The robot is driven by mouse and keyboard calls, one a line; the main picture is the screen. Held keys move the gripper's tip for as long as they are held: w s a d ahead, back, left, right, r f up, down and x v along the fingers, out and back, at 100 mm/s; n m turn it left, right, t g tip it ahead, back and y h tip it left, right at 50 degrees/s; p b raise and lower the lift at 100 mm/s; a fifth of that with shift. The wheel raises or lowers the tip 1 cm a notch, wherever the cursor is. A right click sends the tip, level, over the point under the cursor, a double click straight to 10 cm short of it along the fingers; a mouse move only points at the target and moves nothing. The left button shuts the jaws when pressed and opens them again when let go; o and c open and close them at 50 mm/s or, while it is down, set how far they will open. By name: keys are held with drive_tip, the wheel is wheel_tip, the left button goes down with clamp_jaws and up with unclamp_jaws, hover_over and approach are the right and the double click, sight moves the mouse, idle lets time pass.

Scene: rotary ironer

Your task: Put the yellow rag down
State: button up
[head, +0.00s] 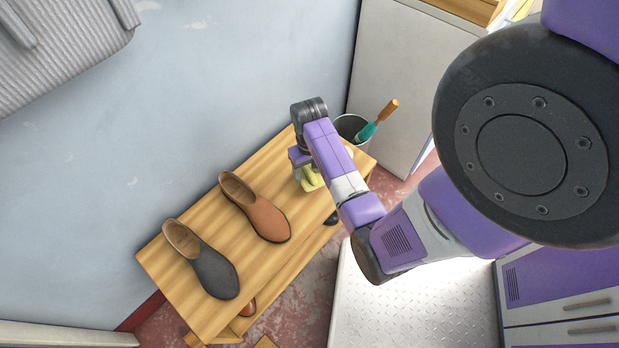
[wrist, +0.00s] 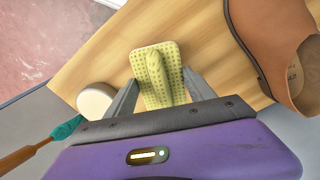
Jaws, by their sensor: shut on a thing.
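The yellow rag (wrist: 158,75) is a dotted yellow cloth with a raised fold in its middle. It sits between the two fingers of my gripper (wrist: 155,92) in the wrist view, and my gripper is shut on it. In the head view the rag (head: 312,178) shows below my gripper (head: 306,172), over the right end of the wooden bench (head: 190,290). The rag appears at or very near the bench top; I cannot tell whether it touches the wood. Part of it is hidden by my gripper.
A brown shoe (head: 262,208) and a dark grey shoe (head: 205,262) stand on the bench to the left. A bin (head: 349,127) with a teal-and-orange-handled tool (head: 378,120) is beyond the right end. A round cream object (wrist: 96,100) lies near the rag.

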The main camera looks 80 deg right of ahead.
sight(309, 178)
drive_tip(key=shift+f+b, duration=0.4)
drive_tip(key=shift+f, duration=1.35)
drive_tip(key=shift+f, duration=0.1)
drive_tip(key=o, duration=1.2)
